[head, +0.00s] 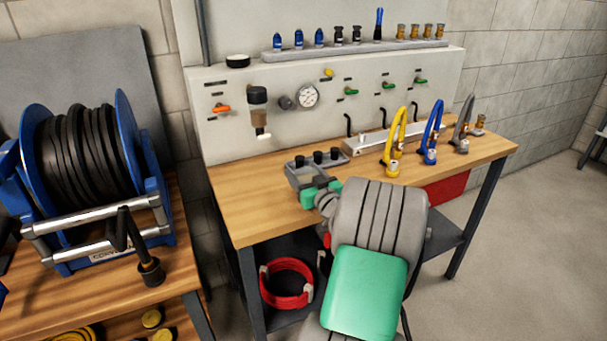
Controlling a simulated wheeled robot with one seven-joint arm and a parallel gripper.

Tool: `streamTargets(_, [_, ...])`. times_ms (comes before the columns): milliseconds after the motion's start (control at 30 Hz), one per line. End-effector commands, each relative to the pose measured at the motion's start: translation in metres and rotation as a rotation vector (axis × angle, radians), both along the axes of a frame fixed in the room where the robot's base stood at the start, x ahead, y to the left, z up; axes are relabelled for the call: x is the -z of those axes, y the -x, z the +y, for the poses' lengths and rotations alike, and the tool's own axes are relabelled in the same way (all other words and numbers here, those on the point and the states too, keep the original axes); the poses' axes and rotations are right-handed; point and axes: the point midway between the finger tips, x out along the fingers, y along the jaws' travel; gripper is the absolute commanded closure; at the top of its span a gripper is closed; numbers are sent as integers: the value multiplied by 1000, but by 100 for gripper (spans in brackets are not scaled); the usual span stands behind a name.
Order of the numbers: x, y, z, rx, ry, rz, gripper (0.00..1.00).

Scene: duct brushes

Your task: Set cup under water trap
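The water trap (258,98) hangs on the pale back panel, with a dark top, a brownish bowl and a small white piece at its lower end. The bench top below it is bare. I cannot make out a cup for certain; several small black cylindrical pieces (318,157) stand in a grey tray (304,174) to the right of the trap, on the bench. My gripper (312,190) is low over the bench at the front of this tray, largely hidden by my own arm. Its fingers and anything between them cannot be made out clearly.
A gauge (308,96) and several valve handles sit on the panel. Yellow (396,140), blue (433,130) and grey hooked hoses stand at the bench's right. A blue hose reel (90,170) fills the left table. The wooden bench top (240,195) is clear at left.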

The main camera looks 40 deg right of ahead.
Motion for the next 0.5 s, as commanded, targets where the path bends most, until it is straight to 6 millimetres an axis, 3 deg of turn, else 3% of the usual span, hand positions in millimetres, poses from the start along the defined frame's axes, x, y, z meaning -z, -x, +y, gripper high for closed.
streamTargets(167, [0,0,0,0,0,0,21])
streamTargets(500, [-5,3,0,2,-1,1,21])
